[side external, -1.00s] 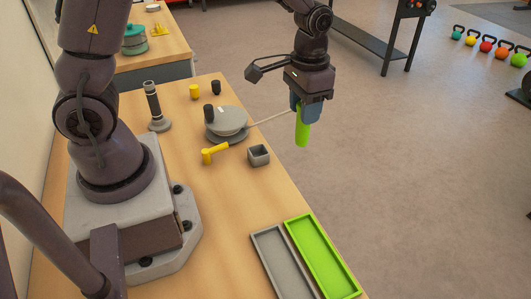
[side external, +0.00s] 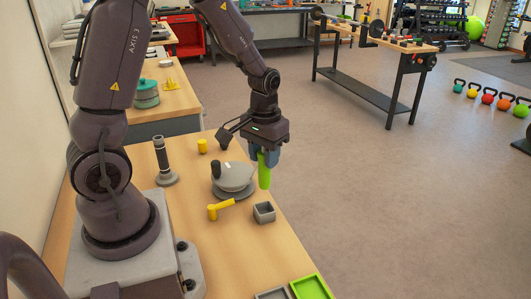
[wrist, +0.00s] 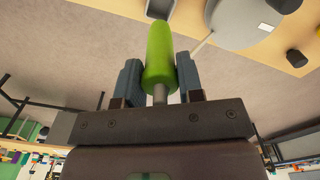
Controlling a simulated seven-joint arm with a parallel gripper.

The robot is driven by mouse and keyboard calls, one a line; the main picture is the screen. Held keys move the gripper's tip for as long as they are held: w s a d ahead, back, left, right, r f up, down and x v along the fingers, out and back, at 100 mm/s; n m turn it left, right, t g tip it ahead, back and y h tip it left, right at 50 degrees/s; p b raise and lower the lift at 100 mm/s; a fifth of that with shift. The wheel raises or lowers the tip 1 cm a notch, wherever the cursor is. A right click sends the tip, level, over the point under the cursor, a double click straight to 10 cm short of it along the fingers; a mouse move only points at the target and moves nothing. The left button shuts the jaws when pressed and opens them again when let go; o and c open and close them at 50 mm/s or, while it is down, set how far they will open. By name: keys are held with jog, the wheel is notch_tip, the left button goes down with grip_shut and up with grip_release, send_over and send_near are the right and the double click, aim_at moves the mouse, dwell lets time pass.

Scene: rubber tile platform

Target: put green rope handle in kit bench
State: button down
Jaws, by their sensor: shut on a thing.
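A green rope handle (side external: 264,176) hangs upright in my gripper (side external: 265,158), just right of a grey round-based device (side external: 234,178) on the wooden table. In the wrist view the handle (wrist: 160,55) sits between the two blue-grey fingers of my gripper (wrist: 160,82), which are shut on it. A thin pale cord (wrist: 202,45) runs from beside the handle toward the grey device (wrist: 240,20). Which piece of furniture is the kit bench, I cannot tell.
A small grey open box (side external: 264,213) and a yellow peg (side external: 220,208) lie near the device. A grey post (side external: 163,165) stands left. A green tray (side external: 311,288) and grey tray (side external: 273,294) are at the front. A black-legged bench (side external: 375,95) stands behind, across open floor.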

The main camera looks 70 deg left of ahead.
aim_at(264, 186)
jog(key=shift+f, duration=2.75)
jog(key=shift+f, duration=1.8)
jog(key=c, duration=0.7)
grip_release()
jog(key=shift+r, duration=0.1)
notch_tip(264, 186, up, 13)
jog(key=shift+f, duration=0.1)
